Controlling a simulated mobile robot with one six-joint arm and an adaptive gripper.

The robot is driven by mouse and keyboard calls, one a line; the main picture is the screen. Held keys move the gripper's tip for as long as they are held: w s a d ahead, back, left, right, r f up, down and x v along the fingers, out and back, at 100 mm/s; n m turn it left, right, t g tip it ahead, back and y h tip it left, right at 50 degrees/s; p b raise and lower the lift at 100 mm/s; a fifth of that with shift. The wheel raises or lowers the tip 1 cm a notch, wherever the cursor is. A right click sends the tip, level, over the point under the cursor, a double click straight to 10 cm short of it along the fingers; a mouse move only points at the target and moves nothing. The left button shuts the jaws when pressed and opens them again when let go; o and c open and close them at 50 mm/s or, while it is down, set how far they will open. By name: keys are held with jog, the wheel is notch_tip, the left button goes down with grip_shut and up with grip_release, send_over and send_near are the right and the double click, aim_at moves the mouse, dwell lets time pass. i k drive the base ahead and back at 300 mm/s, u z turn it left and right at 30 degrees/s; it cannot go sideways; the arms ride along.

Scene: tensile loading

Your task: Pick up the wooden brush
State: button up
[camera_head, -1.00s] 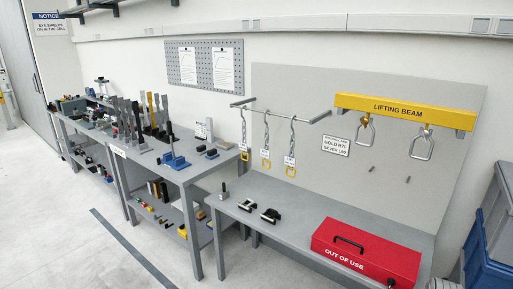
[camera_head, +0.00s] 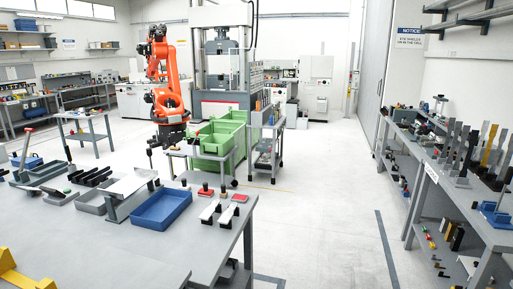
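I cannot make out a wooden brush in this view. The grey table (camera_head: 150,245) at the front left carries many small tools and parts, too small to name with certainty. The grey workbench (camera_head: 445,185) along the right wall also holds many small items on its top and lower shelf, and none is clearly a wooden brush. My gripper is not in view.
A blue tray (camera_head: 161,209) lies on the front table. Green bins (camera_head: 217,138) stand behind it. An orange robot arm (camera_head: 165,85) stands at the back, beside a testing machine (camera_head: 222,60). The pale floor (camera_head: 320,200) between front table and right workbench is clear.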

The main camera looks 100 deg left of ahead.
aim_at(175, 146)
jog(key=u, duration=2.8)
jog(key=i, duration=2.4)
jog(key=z, duration=0.05)
